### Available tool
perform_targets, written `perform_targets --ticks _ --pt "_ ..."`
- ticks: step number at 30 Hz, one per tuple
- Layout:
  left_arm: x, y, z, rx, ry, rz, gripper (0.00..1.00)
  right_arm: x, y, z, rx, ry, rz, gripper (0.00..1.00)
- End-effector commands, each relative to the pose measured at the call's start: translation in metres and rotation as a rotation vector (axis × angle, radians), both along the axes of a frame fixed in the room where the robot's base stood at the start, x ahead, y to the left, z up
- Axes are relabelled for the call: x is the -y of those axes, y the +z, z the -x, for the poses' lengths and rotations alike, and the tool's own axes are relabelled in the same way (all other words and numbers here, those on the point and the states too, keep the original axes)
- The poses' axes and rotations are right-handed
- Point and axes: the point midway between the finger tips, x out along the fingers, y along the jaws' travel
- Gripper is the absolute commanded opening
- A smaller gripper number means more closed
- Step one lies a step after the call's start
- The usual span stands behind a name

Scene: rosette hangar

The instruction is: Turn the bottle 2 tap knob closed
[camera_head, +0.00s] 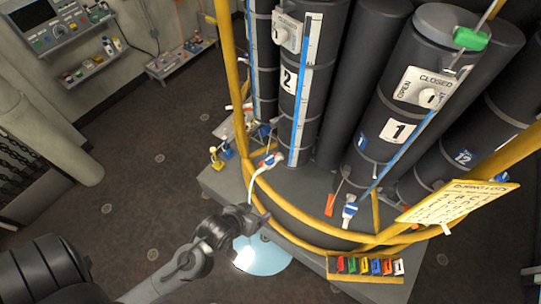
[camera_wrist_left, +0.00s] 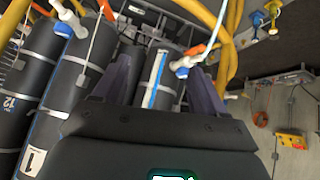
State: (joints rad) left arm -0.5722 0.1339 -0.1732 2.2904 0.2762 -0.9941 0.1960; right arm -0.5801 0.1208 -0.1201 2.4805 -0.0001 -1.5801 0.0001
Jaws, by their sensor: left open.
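Bottle 2 (camera_head: 289,79) is a dark upright cylinder with a white "2" label and a blue-and-white strip, at the upper middle of the head view. Its tap knob (camera_head: 280,36) is on a pale plate near the top edge; the knob's exact setting is too small to read. My left gripper (camera_head: 256,212) is open and empty, low in front of the yellow rail, well below and apart from the knob. In the left wrist view its two dark fingers (camera_wrist_left: 162,82) are spread, with a striped dark cylinder behind them. My right gripper is not in view.
A curved yellow rail (camera_head: 335,236) bounds the platform. A white hose with a blue-and-white fitting (camera_head: 270,160) is near my gripper. A yellow notice (camera_head: 458,204) hangs at right. Floor at left is clear.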

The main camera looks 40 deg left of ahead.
Motion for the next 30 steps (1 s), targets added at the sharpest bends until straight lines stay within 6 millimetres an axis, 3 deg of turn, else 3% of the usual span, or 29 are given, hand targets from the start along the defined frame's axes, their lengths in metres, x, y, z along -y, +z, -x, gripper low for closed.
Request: perform_targets --ticks 1,6,9,15,17,21,30 --pt "-0.006 -0.023 -0.012 0.060 0.064 0.005 0.71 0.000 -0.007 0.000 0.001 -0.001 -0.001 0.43" --pt "-0.040 -0.081 -0.050 0.332 0.259 -0.054 0.71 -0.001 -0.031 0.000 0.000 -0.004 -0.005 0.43" --pt "-0.063 -0.106 -0.068 0.504 0.309 -0.154 0.71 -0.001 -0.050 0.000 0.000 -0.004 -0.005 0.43" --pt "-0.095 -0.134 -0.105 0.718 0.278 -0.373 0.71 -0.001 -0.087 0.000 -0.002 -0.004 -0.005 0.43" --pt "-0.096 -0.136 -0.118 0.733 0.260 -0.394 0.71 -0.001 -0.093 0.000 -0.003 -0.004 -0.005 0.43" --pt "-0.096 -0.121 -0.142 0.781 0.247 -0.398 0.71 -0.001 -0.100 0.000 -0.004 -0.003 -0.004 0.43" --pt "-0.108 -0.111 -0.176 0.795 0.252 -0.397 0.71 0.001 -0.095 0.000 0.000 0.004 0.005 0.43"
